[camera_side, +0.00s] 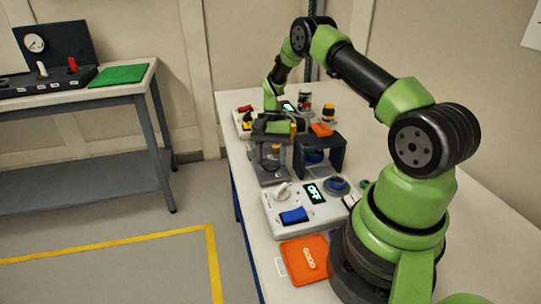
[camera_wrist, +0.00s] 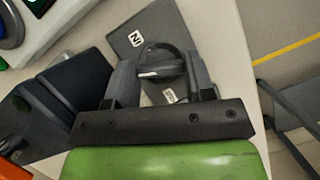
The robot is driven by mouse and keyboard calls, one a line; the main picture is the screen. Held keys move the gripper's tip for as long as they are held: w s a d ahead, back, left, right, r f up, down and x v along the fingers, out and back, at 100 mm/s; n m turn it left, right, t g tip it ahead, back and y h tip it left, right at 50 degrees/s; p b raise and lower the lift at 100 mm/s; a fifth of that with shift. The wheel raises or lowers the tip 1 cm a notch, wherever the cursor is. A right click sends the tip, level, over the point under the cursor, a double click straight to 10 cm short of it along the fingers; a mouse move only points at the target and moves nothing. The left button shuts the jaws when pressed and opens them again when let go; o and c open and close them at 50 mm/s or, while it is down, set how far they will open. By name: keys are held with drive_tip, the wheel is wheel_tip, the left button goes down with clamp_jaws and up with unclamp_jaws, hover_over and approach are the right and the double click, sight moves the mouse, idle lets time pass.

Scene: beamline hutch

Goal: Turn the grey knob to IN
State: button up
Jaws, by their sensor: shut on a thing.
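The dark grey knob (camera_wrist: 165,62) sits between the two fingers of my gripper (camera_wrist: 162,75) in the wrist view. The fingers are closed on its sides. A white mark shows on the knob's lower left part. The IN label (camera_wrist: 136,38) is on the grey plate up and left of the knob. A second label (camera_wrist: 169,96), too small to read surely, lies below the knob. The mark does not point straight at IN. In the side view my gripper (camera_side: 272,128) is over the grey fixture (camera_side: 270,172), and the knob cannot be made out there.
A dark bracket (camera_side: 335,155) stands right of the fixture. A white control box (camera_side: 310,215) with a display reading OFF, a white knob and a blue switch is nearer. Another box with a red switch (camera_side: 245,108) stands behind.

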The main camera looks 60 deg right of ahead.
drive_tip(key=o, duration=0.9)
drive_tip(key=v, duration=1)
